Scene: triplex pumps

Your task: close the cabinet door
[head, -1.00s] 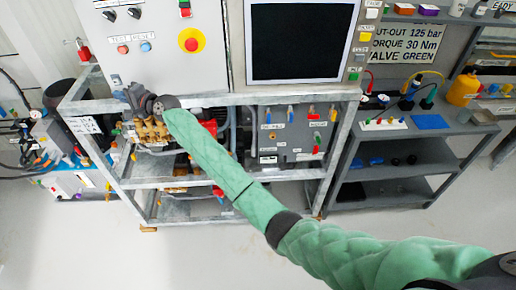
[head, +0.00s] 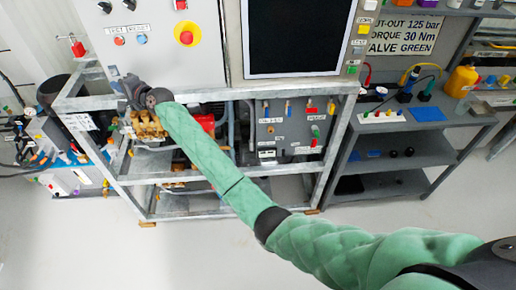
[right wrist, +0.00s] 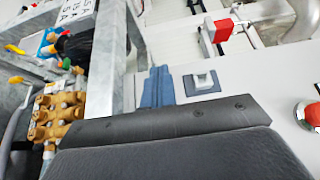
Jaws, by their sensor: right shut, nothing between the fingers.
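The cabinet door (head: 160,58) is the pale grey panel with buttons and a red emergency stop on yellow, at the upper left of the head view. I cannot tell whether it stands ajar. It also shows in the right wrist view as a white face (right wrist: 245,85) with a latch-like fitting (right wrist: 202,82). My right gripper (head: 117,76) is at the door's lower left corner; its blue-grey fingers (right wrist: 157,86) are shut and empty, close to the door face. Whether they touch it is unclear. My left gripper is not in view.
A grey metal frame (head: 230,97) carries the cabinet, with brass pump parts (head: 148,125) below the gripper. A dark screen (head: 298,38) is right of the door. A grey shelf bench (head: 400,140) stands at right. A red padlock (head: 77,46) is left of the door.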

